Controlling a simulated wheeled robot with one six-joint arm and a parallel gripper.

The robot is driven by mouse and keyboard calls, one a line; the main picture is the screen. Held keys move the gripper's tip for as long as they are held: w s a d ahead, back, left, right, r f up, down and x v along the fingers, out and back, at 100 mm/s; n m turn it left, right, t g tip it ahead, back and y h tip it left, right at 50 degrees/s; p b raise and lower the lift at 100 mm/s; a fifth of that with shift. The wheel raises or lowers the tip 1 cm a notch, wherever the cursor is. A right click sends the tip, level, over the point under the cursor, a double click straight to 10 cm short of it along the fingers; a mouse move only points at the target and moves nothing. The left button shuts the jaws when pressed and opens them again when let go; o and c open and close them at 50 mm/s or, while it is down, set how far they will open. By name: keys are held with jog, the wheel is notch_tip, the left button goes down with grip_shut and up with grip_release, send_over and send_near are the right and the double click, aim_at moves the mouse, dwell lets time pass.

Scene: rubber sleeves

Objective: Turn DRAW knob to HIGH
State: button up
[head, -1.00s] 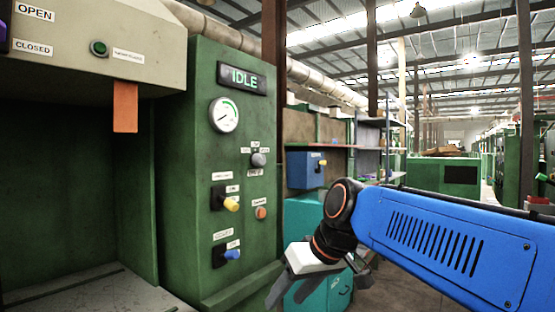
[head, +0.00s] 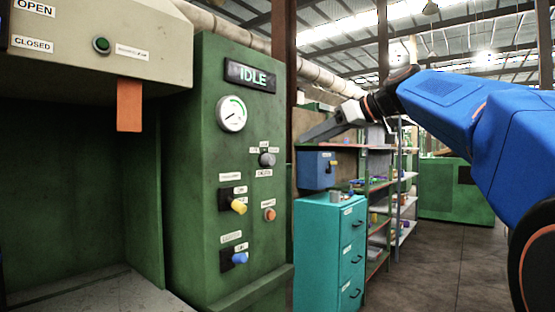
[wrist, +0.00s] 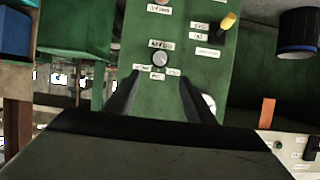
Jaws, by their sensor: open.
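A grey rotary knob (head: 267,160) sits on the green machine panel (head: 205,150), with small labels around it; the wording is too blurred to read surely. In the wrist view the grey knob (wrist: 159,58) lies ahead of and between my fingers, apart from them. My gripper (head: 308,137) is open and empty, to the upper right of the knob in the head view. In the wrist view its dark fingers (wrist: 160,82) stand spread. Its far finger is mostly hidden in the head view.
A yellow knob (head: 239,206), a blue knob (head: 240,258) and an orange button (head: 270,214) sit lower on the panel. A gauge (head: 231,113) and an IDLE display (head: 250,76) are above. A teal cabinet (head: 328,245) and shelves (head: 378,215) stand to the right.

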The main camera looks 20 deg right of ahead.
aim_at(272, 159)
jog(key=x, duration=1.6)
jog(key=shift+f, duration=0.15)
jog(key=c, duration=1)
